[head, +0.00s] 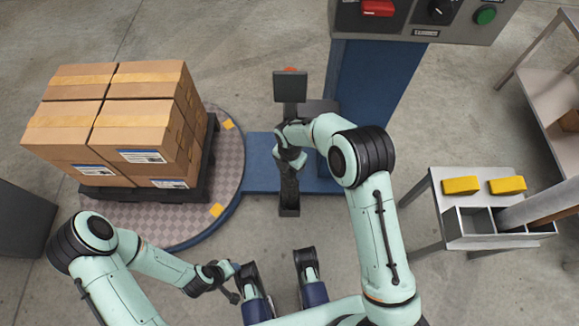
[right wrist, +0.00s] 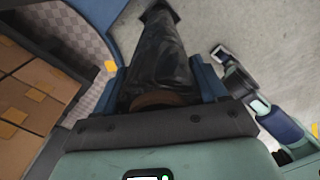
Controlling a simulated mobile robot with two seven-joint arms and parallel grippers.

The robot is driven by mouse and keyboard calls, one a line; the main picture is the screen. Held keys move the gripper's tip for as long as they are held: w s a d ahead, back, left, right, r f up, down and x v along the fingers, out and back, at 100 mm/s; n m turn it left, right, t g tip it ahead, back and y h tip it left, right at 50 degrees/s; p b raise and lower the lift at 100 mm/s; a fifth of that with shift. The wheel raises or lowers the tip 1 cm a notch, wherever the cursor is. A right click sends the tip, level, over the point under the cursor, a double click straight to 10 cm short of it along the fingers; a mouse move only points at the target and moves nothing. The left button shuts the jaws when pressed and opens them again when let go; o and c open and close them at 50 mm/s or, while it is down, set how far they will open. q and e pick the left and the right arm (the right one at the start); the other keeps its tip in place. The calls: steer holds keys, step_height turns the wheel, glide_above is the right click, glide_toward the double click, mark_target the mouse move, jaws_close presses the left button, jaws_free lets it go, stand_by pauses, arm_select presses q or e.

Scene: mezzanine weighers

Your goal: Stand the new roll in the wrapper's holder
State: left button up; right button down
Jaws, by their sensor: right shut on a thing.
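My right gripper (head: 289,150) reaches down in front of the blue mast. In the right wrist view its blue fingers (right wrist: 166,85) are shut on a dark, shiny film roll (right wrist: 160,55) with a brown core end near the palm. In the head view the roll (head: 289,188) hangs below the gripper, roughly upright, with a dark block at its lower end. I cannot tell if that block belongs to the holder, or if the roll is seated. The wrapper's dark carriage (head: 290,88) is just behind. My left gripper (head: 234,284) is low at the front left; its jaws are unclear.
Stacked cartons (head: 130,125) on a dark pallet stand on the round turntable (head: 225,165) at left. A control panel (head: 425,18) tops the blue mast (head: 365,80). At right, a grey stand (head: 440,215) holds two yellow blocks (head: 461,185) and a compartment tray. Floor beyond the turntable is clear.

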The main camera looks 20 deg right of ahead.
arm_select(q)
steer(key=shift+w+a+f, duration=0.1)
steer(key=shift+w, duration=0.05)
arm_select(e)
steer(key=shift+w, duration=0.1)
steer(key=shift+c, duration=0.2)
jaws_free()
steer(key=shift+f, duration=0.1)
arm_select(q)
steer(key=shift+g+h, duration=0.3)
steer(key=shift+g, duration=0.3)
steer(key=s+r, duration=0.1)
steer(key=s+d+r+p, duration=0.1)
steer(key=s+r+p, duration=0.1)
steer(key=s, duration=0.1)
steer(key=shift+d, duration=0.4)
arm_select(e)
step_height(320, 180, up, 12)
steer(key=shift+r, duration=0.2)
